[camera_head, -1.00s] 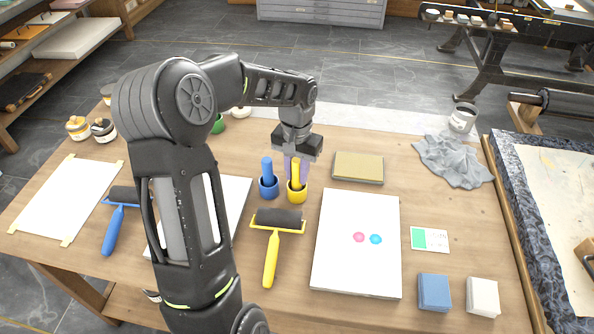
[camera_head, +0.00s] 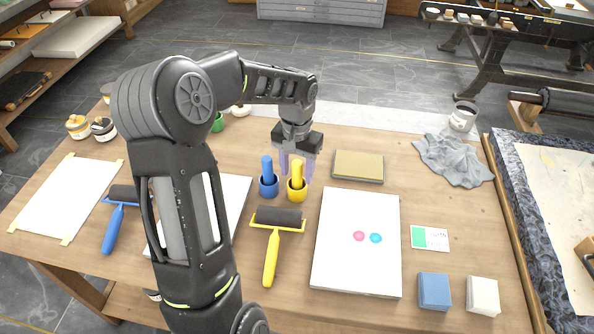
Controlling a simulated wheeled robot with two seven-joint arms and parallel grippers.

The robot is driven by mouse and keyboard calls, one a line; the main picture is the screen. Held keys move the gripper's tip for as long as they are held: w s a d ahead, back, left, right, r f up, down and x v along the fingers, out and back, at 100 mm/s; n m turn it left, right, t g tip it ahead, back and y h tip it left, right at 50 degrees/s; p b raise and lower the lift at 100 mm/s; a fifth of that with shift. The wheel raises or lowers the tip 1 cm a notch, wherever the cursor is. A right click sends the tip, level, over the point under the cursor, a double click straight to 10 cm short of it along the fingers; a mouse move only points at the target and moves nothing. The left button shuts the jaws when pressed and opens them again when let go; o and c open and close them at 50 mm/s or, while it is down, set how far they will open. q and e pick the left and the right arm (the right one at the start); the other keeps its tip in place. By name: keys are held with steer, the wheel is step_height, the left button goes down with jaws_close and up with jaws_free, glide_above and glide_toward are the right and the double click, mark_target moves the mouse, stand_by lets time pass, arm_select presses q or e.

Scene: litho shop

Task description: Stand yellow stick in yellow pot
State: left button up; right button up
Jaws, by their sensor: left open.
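The yellow stick (camera_head: 297,172) stands upright in the yellow pot (camera_head: 297,194), with its lower end hidden inside the rim. My left gripper (camera_head: 297,168) is above the pot, pointing down, with its pale fingers apart on either side of the stick. A blue stick (camera_head: 267,166) stands in a blue pot (camera_head: 268,187) just left of the yellow pot. My right gripper is not in view.
A yellow-handled roller (camera_head: 271,255) lies in front of the pots, and a white slab (camera_head: 356,270) lies to its right. A tan block (camera_head: 358,167) is right of the gripper. A blue-handled roller (camera_head: 113,230) lies at left. Grey cloth (camera_head: 452,160) lies at right.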

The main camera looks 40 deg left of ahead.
arm_select(q)
step_height(320, 180, up, 8)
steer(key=shift+f, duration=0.25)
stand_by(1.1)
